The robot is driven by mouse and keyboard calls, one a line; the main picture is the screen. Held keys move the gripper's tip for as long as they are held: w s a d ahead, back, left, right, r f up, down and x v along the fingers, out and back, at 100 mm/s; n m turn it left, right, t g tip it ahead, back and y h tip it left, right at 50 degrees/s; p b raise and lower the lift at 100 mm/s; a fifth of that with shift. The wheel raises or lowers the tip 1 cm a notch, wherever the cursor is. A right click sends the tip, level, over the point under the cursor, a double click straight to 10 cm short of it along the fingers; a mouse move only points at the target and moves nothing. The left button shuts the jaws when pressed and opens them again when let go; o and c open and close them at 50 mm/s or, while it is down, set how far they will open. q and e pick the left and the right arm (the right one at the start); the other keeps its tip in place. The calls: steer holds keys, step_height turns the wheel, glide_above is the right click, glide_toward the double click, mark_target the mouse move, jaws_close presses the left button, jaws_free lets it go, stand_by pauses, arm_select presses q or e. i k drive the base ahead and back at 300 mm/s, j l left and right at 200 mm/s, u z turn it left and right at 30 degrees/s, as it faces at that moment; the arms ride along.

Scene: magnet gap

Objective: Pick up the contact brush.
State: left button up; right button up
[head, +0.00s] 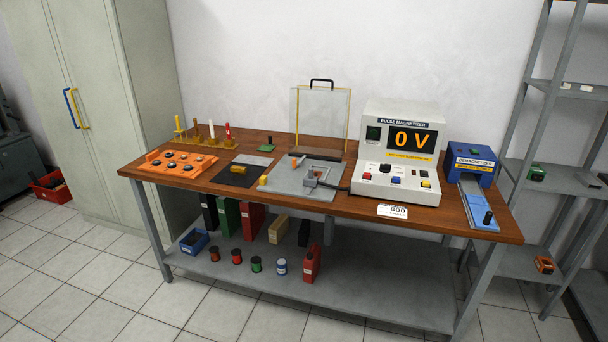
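I cannot tell for certain which thing is the contact brush. A wooden rack (197,141) at the back left of the bench holds several upright slim tools. One has a yellow handle (178,123), one is brown (195,128), one is white (212,130) and one is red (228,131). They are too small for me to make out bristles. Neither of my grippers shows in the head view.
The wooden bench (345,202) also carries an orange tray (150,165) with dark round pieces, a dark mat (225,177), a grey plate (280,182), a clear guard (320,115), the pulse magnetizer (365,182) reading 0 V, and a blue demagnetizer (470,160). Cans and boxes stand on the lower shelf (350,265).

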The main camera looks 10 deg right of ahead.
mark_target(241, 170)
steer(key=i+j, duration=1)
